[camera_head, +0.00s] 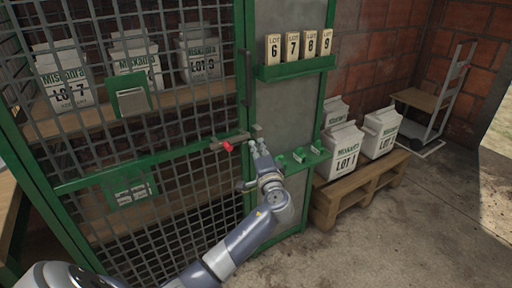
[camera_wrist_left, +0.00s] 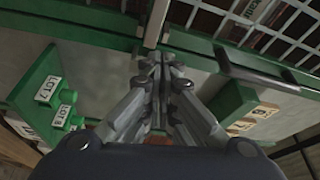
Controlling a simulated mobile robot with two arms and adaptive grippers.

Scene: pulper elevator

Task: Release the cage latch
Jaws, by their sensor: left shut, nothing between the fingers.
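The cage door (camera_head: 150,160) is grey mesh in a green frame and stands closed or nearly closed against the green post. Its latch (camera_head: 228,146) is a small metal bar with a red end, at mid-height on the door's right edge. My left gripper (camera_head: 257,146) is just right of the latch, with its fingers shut and empty. In the left wrist view the shut fingertips (camera_wrist_left: 160,60) point at a grey metal bar (camera_wrist_left: 155,24) across the green frame. I cannot tell whether they touch it. My right gripper is not in view.
A dark vertical handle (camera_head: 246,75) is above the latch. A green shelf with number tags (camera_head: 295,67) is on the panel, and a lower green ledge with knobs (camera_head: 304,159) lies right of my gripper. Sacks (camera_head: 342,150) stand on a wooden pallet (camera_head: 350,191). The concrete floor at front right is clear.

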